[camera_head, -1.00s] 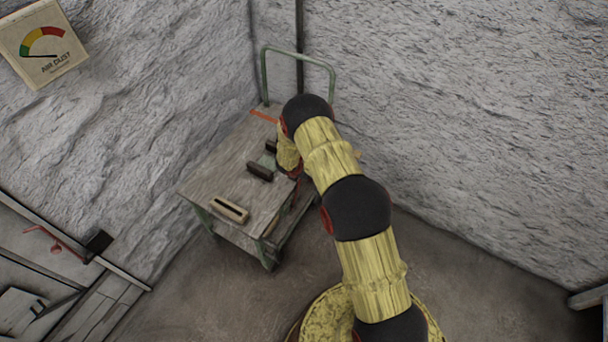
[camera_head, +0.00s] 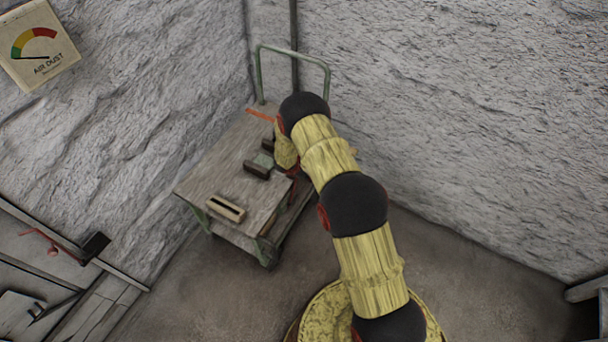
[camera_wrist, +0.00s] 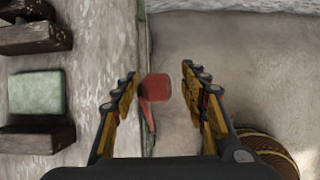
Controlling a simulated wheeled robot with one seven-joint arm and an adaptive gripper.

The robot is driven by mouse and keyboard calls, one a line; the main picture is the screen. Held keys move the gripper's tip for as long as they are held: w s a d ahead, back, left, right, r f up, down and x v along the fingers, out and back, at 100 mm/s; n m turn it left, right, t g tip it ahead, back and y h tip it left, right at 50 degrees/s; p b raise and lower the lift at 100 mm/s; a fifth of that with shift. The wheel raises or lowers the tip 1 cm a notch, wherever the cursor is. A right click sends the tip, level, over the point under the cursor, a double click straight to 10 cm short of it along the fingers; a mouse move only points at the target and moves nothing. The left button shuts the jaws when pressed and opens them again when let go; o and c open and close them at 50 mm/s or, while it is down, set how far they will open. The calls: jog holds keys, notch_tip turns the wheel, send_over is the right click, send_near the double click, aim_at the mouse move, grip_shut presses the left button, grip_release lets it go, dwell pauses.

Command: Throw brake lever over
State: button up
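The red brake lever (camera_wrist: 155,88) shows in the wrist view at the edge of the cart, with a broad red end and a thin red part running down below it. My gripper (camera_wrist: 160,76) is open, with one finger on each side of the red end in the picture. I see no finger touching it, and I cannot tell how far below the fingertips it lies. In the head view the cart (camera_head: 215,175) stands in the corner, and my arm hides most of my gripper and the lever.
On the cart top are dark blocks (camera_head: 256,170) beside a pale green pad (camera_wrist: 37,93), and a slotted tan box (camera_head: 226,208). A green handle frame (camera_head: 292,52) rises at the back. Rough walls stand close behind and right. Floor (camera_head: 205,290) in front is clear.

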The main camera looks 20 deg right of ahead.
jog(key=shift+w+a+r, duration=0.1)
jog(key=shift+r, duration=0.05)
jog(key=shift+a+r, duration=0.15)
jog(key=shift+r, duration=0.1)
jog(key=v, duration=1.1)
